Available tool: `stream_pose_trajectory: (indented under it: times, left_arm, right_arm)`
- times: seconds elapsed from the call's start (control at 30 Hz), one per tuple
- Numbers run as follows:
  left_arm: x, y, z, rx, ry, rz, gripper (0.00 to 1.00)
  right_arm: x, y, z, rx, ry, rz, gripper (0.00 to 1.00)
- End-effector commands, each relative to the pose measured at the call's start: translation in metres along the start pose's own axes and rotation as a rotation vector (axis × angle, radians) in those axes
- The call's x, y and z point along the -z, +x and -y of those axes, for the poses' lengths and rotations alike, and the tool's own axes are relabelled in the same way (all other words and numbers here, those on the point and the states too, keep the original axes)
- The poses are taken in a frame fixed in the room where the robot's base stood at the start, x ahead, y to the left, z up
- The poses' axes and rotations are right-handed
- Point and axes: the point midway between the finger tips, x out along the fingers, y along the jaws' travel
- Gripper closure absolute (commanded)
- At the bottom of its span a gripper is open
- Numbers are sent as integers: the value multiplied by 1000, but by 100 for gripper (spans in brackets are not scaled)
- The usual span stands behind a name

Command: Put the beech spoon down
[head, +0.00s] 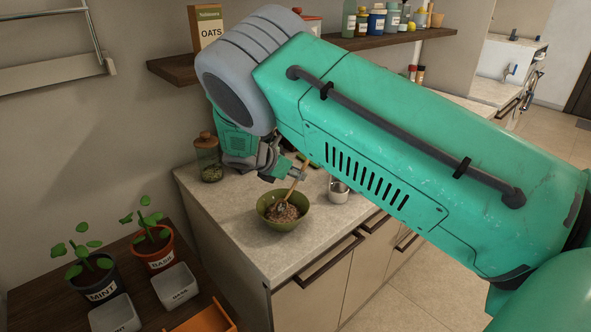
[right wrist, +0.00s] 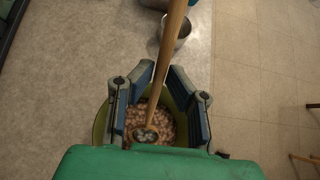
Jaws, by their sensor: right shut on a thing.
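The beech spoon (head: 292,193) is pale wood with a long handle. It leans at a slant, its lower end in or just above the brown lumpy mix in the green bowl (head: 302,216); contact is unclear. My right gripper (head: 288,174) is over the bowl and shut on the spoon. In the right wrist view, the spoon (right wrist: 169,60) runs between the dark finger pads, its rounded head over the mix. The green bowl (right wrist: 101,127) shows partly behind the fingers. My left gripper is not in view.
The bowl stands on the pale counter (head: 240,248) near its front edge. A metal cup (head: 339,192) is just right of it. A lidded glass jar (head: 208,158) stands back left. Potted herbs (head: 155,250) are on the lower dark wooden surface. Counter left of the bowl is clear.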

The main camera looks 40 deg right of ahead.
Motion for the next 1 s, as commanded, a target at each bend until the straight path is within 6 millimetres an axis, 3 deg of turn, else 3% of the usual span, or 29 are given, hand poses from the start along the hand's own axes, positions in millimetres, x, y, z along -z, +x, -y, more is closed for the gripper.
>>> stream_pose_trajectory:
  times: [0.3, 0.73, 0.8, 0.83, 1.0]
  left_arm:
    - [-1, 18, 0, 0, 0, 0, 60]
    - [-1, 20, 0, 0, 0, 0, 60]
    - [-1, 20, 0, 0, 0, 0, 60]
    - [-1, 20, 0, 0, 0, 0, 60]
    - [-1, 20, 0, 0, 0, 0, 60]
  right_arm:
    - [23, 20, 0, -5, -5, 1, 100]
    - [27, 23, 0, -6, -6, 1, 100]
    - [27, 23, 0, -6, -6, 0, 69]
    - [27, 23, 0, -6, -6, 0, 62]
    - [27, 23, 0, -6, -6, 0, 62]
